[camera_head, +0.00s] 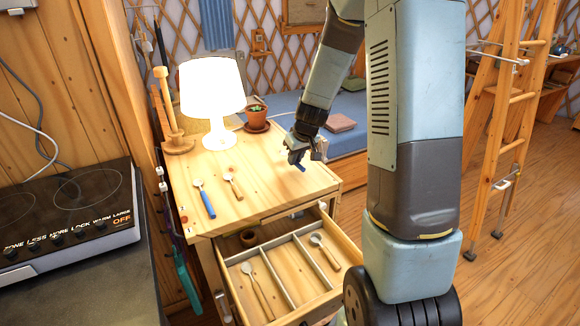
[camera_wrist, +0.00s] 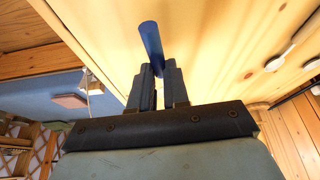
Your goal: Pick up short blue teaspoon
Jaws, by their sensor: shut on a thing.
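My gripper (camera_head: 302,154) is over the right part of the wooden table top. It is shut on a blue handle, which I take as the short blue teaspoon (camera_head: 300,167). In the wrist view the teaspoon's blue handle (camera_wrist: 150,38) sticks out past my gripper's fingers (camera_wrist: 157,75). Its bowl is hidden. I cannot tell whether the spoon touches the table. A longer blue-handled spoon (camera_head: 207,203) and a wooden-handled spoon (camera_head: 233,185) lie on the table at left.
A cooktop (camera_head: 70,210) stands at left.

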